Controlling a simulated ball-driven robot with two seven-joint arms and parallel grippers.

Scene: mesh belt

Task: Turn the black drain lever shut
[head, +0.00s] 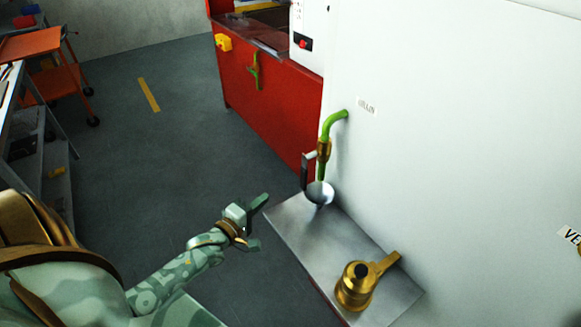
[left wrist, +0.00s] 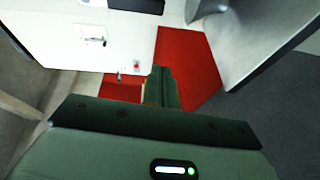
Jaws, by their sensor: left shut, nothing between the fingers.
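The black drain lever (head: 305,172) hangs down beside the brass valve (head: 323,150) on the green drain pipe (head: 333,120), which comes out of the white wall. A DRAIN label (head: 366,106) is on the wall right of the pipe. A metal cup (head: 320,193) stands under the pipe's end. My left gripper (head: 263,199) is to the left of the lever and lower in the picture, apart from it. It is shut and empty. In the left wrist view its fingers (left wrist: 161,88) are together; I cannot make out the lever there. My right gripper is not in view.
The metal shelf (head: 282,212) carries the cup and a brass can (head: 355,290) with a long spout. An orange trolley (head: 50,60) is at far left. The grey floor between is open.

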